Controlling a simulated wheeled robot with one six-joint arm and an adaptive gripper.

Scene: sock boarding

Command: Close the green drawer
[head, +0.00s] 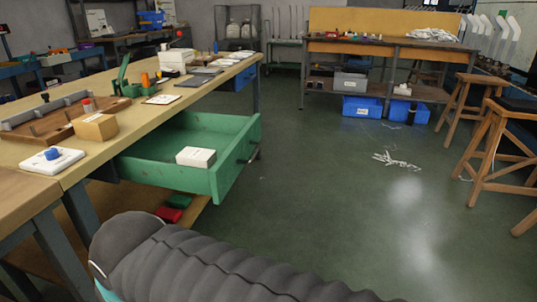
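The green drawer (215,172) is pulled out from under the long wooden workbench (165,97) on the left. Its front panel faces right, with a handle (254,155) on the outer side. A white box (196,156) lies inside it, near the front panel. A dark ribbed sleeve, which seems to be part of my arm, crosses the bottom of the view below the drawer. My gripper is not in view.
Green floor (330,180) is open to the right of the drawer. White scraps (397,161) lie on it. Wooden stools (492,140) stand at the right. Another workbench (385,60) with blue bins (362,107) stands at the back. A red item (170,214) sits on the shelf below the drawer.

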